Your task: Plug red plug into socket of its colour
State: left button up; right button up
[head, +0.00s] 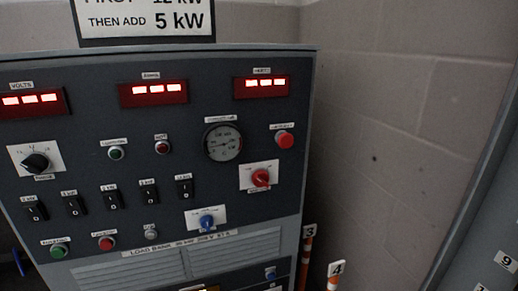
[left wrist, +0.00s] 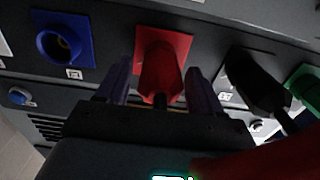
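In the left wrist view the red plug (left wrist: 160,83) points at the red socket plate (left wrist: 178,42) and overlaps it; the plug's front end appears to be in the socket, though its depth is hard to tell. My left gripper (left wrist: 159,88) has its two dark purple fingers on either side of the plug. A gap shows between the left finger and the plug; the right finger is close to it. The gripper looks open around the plug. Neither gripper shows in the head view, and my right gripper is in no view.
A blue socket (left wrist: 66,42) with an open hole is left of the red one. A black plug (left wrist: 252,85) and a green socket (left wrist: 305,84) are to the right. The head view shows the load bank panel (head: 160,200) and marked posts (head: 334,275) at its right.

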pick_arm(q)
jog(key=shift+r, duration=0.1)
jog(key=c, duration=1.1)
jog(key=m, duration=0.1)
jog(key=m+p, duration=0.1)
jog(key=shift+a+r+m, duration=0.1)
jog(key=shift+r+m, duration=0.1)
jog(key=shift+m, duration=0.1)
jog(key=m, duration=0.3)
jog(key=shift+w+p, duration=0.1)
jog(key=shift+p, duration=0.3)
jog(key=shift+f+m, duration=0.15)
jog(key=shift+m, duration=0.65)
jog(key=shift+m+p, duration=0.4)
jog(key=shift+m, duration=0.5)
jog(key=m, duration=0.3)
jog(key=shift+m, duration=0.4)
jog(key=o, duration=1.4)
jog(key=shift+c, duration=0.2)
jog(key=shift+p, duration=0.35)
